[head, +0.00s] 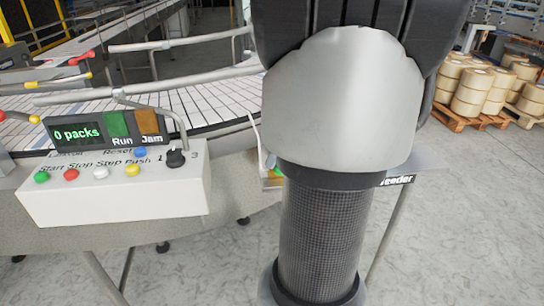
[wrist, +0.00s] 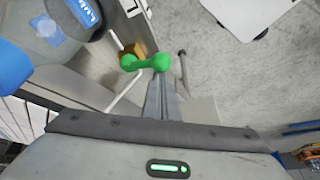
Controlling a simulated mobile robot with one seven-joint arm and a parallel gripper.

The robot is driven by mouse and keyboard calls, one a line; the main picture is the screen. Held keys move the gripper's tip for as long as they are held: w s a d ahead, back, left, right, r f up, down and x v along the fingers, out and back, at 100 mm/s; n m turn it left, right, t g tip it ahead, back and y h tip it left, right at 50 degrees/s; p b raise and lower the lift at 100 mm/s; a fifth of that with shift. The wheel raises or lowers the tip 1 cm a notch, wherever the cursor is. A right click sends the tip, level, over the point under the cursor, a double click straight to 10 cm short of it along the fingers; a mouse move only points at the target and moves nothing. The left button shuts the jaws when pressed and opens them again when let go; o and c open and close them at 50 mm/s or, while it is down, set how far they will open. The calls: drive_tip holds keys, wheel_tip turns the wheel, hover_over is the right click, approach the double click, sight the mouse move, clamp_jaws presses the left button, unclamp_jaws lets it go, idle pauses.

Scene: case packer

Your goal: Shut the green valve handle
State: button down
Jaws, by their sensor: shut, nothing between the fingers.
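The green valve handle (wrist: 146,63) shows in the wrist view as a short bar with rounded ends, just beyond the fingertips. A brown-yellow block (wrist: 137,49) is behind it. My gripper (wrist: 160,78) is shut with nothing between its fingers. Its tips are at the right end of the handle; I cannot tell whether they touch it. In the head view only a green sliver (head: 278,171), probably the handle, shows beside my arm. My arm hides the rest and the gripper there.
A control box (head: 115,185) with coloured buttons and a "0 packs" display (head: 77,134) stands left in the head view. A white conveyor (head: 205,98) runs behind it. Pallets of rolls (head: 480,92) stand at the back right. The floor at right is clear.

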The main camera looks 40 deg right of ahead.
wheel_tip(320, 180, up, 11)
drive_tip(key=p, duration=0.1)
drive_tip(key=shift+f+p, duration=0.15)
drive_tip(key=shift+p, duration=0.25)
drive_tip(key=shift+w+a, duration=0.1)
